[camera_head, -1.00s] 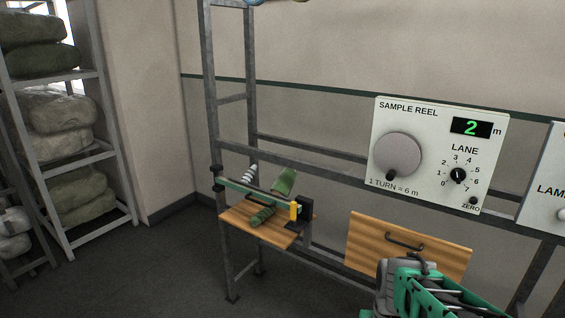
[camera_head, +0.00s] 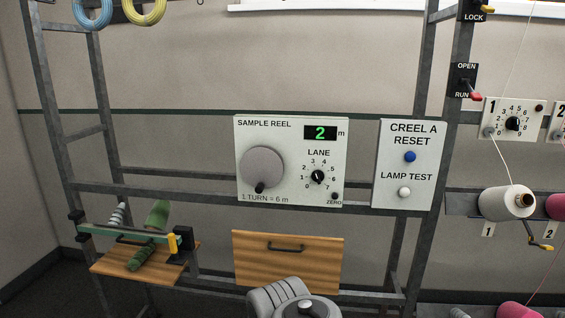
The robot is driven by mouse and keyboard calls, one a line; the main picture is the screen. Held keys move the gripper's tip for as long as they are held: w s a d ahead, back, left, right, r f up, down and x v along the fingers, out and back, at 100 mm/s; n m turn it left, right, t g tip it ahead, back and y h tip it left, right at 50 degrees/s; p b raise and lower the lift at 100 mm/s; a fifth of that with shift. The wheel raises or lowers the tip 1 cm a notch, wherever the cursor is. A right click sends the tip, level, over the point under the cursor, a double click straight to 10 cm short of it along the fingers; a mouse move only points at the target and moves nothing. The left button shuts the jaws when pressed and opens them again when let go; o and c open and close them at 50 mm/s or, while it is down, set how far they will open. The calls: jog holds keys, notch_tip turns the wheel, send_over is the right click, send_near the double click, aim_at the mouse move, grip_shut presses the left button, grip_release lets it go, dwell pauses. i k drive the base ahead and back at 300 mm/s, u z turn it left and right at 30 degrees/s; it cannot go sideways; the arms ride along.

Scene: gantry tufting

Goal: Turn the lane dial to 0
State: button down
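The lane dial (camera_head: 318,177) is a small black knob ringed by the numbers 0 to 7. It sits on the right half of the white sample reel panel (camera_head: 290,192), under the word LANE. The dial's pointer is too small to read for sure. The green display (camera_head: 320,132) above it reads 2 m. A large grey crank wheel (camera_head: 262,169) with a black handle is left of the dial, and a small ZERO button (camera_head: 335,196) is at its lower right. My gripper is not in view; only a grey part of my arm shows at the bottom middle, below the panel.
A Creel A panel (camera_head: 405,165) with a blue and a white button stands right of the reel panel. Yarn cones (camera_head: 507,203) are at right.

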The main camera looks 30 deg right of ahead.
aim_at(318, 175)
jog(key=k, duration=0.4)
jog(key=u, duration=0.8)
jog(key=i, duration=0.7)
jog(key=z, duration=0.3)
